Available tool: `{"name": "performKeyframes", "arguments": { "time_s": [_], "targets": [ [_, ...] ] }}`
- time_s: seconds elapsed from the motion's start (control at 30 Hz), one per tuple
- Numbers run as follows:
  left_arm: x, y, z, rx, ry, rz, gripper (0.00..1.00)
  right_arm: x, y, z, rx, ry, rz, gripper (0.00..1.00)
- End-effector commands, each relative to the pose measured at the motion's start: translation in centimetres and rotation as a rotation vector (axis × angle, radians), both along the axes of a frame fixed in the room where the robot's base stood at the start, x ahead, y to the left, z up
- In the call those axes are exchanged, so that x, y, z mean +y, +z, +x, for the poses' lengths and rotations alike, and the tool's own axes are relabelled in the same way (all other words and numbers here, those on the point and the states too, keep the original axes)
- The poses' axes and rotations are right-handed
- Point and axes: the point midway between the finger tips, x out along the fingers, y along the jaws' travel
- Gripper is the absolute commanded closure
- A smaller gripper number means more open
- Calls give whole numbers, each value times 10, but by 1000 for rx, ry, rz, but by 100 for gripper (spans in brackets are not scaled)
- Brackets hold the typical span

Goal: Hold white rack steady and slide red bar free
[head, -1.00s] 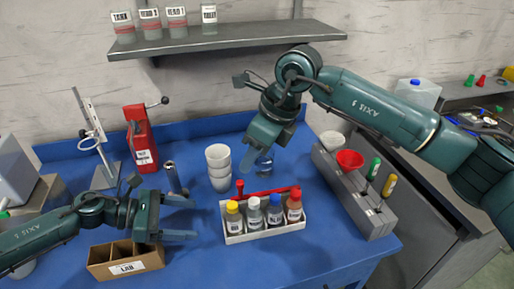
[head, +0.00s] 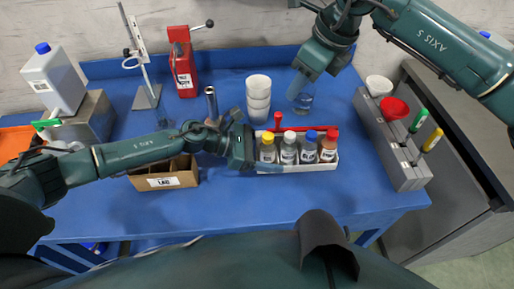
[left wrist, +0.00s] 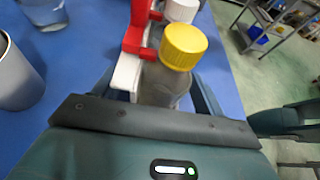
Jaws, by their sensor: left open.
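The white rack (head: 328,165) stands on the blue table in the head view, holding several capped bottles. The red bar (head: 278,119) runs along the rack's back, with an upright red part at its left. In the left wrist view the red bar (left wrist: 137,32) and the white rack's end (left wrist: 126,74) show beside the yellow-capped bottle (left wrist: 183,47). My left gripper (head: 260,153) is open at the rack's left end, its fingers on either side of that end; contact cannot be told. My right gripper (head: 302,80) hangs behind the rack, apart from it; its jaw state is unclear.
A clear glass (head: 303,102) stands under my right gripper. A cardboard box (head: 172,181) lies below my left arm. A grey tool holder (head: 398,150) stands right of the rack. The table's front is clear.

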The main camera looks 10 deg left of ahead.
Motion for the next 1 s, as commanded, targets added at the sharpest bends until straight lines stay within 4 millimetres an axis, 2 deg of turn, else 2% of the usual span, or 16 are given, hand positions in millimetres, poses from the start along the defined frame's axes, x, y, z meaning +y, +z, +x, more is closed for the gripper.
{"name": "performKeyframes", "arguments": {
  "time_s": [0.33, 0.9, 0.97, 1.0],
  "targets": [
    [-3, -2, 1, 0, 1, 1, 29, 0, 0, 0, 0, 0, 0, 64],
    [-3, -2, 1, 0, 1, 1, 76, 0, 0, 0, 0, 0, 0, 64],
    [-3, -2, 1, 0, 2, 1, 77, 0, 0, 0, 0, 1, 1, 68],
    [-3, -2, 1, 0, 2, 1, 80, 1, -1, -1, 3, 4, 6, 71]
  ]
}}
